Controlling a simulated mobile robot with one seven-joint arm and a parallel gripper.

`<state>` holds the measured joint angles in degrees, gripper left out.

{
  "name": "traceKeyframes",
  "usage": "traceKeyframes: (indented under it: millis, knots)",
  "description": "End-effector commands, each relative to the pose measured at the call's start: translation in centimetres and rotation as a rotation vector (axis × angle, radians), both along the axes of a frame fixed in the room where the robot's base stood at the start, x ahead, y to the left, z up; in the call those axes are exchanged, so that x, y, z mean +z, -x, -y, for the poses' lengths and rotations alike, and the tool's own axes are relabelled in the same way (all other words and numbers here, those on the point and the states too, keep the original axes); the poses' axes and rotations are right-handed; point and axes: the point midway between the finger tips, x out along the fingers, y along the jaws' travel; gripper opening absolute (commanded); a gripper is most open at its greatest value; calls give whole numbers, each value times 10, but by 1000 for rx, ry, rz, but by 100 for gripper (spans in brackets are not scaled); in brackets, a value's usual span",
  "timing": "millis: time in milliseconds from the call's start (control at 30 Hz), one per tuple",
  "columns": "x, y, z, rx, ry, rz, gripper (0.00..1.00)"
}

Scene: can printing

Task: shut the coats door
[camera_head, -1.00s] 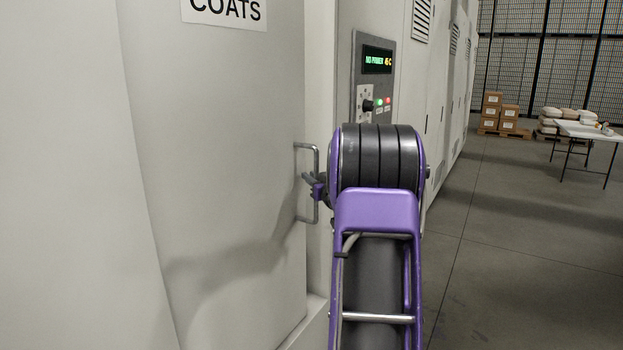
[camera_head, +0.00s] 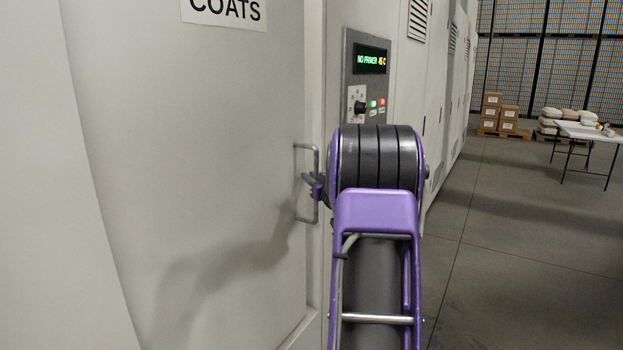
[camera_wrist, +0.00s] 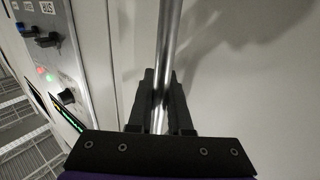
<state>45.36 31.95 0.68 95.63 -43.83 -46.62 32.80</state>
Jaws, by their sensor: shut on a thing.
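The coats door (camera_head: 215,130) is a large pale panel with a COATS label (camera_head: 224,10) at its top. It fills the left and middle of the head view. A metal bar handle (camera_head: 316,160) stands near its right edge. My gripper (camera_head: 308,183) is shut on the handle, seen from the side with my arm covering part of it. In the wrist view, the dark fingers (camera_wrist: 161,95) close around the shiny handle bar (camera_wrist: 169,35). The door's right edge is close to the frame strip beside it; I cannot tell whether a gap is left.
A control panel (camera_head: 366,75) with a lit display, a knob and small lights is right of the door. Vented cabinets run back along the wall. Open floor (camera_head: 500,240) lies to the right, with boxes (camera_head: 497,115) and a white table (camera_head: 590,130) far back.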

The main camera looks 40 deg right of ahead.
Motion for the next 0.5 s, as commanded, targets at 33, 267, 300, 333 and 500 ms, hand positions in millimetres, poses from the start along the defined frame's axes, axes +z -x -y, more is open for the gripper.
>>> traceKeyframes:
  millis: [33,267,300,333,500]
  knots:
    - [3,-1,-1,3,2,6,0]
    - [3,-1,-2,4,2,6,23]
    - [3,-1,-2,4,2,5,30]
    - [3,-1,-1,3,2,5,30]
    - [1,-1,-1,2,1,3,30]
